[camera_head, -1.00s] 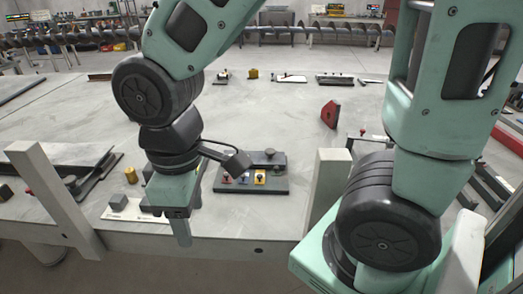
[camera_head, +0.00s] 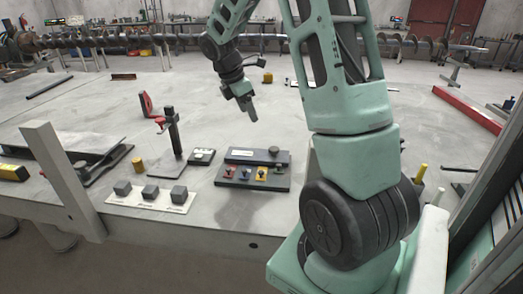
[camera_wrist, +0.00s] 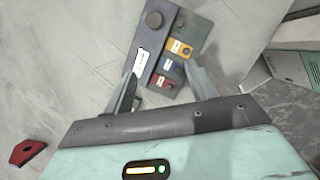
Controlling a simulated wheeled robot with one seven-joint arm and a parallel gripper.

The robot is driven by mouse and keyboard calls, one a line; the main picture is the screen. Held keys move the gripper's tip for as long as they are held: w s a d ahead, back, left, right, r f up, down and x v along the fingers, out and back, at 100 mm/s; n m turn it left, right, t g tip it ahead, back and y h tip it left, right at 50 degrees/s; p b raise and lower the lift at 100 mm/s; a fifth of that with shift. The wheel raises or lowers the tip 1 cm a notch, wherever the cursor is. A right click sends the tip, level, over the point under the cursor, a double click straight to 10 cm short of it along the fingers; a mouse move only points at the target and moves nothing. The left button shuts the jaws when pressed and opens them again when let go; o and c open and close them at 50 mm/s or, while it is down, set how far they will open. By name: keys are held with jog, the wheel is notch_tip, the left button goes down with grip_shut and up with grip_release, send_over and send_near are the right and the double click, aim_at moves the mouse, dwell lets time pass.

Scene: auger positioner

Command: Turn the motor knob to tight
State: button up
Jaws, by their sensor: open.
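A dark control panel (camera_head: 225,183) lies on the grey table near its front edge. It carries a red knob (camera_head: 229,171), a blue one (camera_head: 245,173), a yellow one (camera_head: 261,173) and a greenish plate. Behind them is a grey block with a pale label and a round black knob (camera_head: 274,150), also seen in the wrist view (camera_wrist: 154,18). The labels are unreadable, so I cannot tell which knob is the motor knob. My gripper (camera_head: 252,116) is open and empty, above the table behind the panel in the head view. In the wrist view its fingers (camera_wrist: 161,72) frame the panel's red end.
A white strip with grey cubes (camera_head: 150,197) lies left of the panel. A small plate (camera_head: 201,157) and a black post with a red clamp (camera_head: 172,135) stand nearby. A white upright (camera_head: 62,180) rises at the front left. The table behind the panel is largely clear.

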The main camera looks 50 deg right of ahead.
jog(key=d, duration=0.3)
send_near(274, 148)
jog(key=x, duration=0.8)
jog(key=shift+a+f+b, duration=0.15)
jog(key=shift+a+b, duration=0.05)
jog(key=shift+b, duration=0.1)
jog(key=c, duration=1)
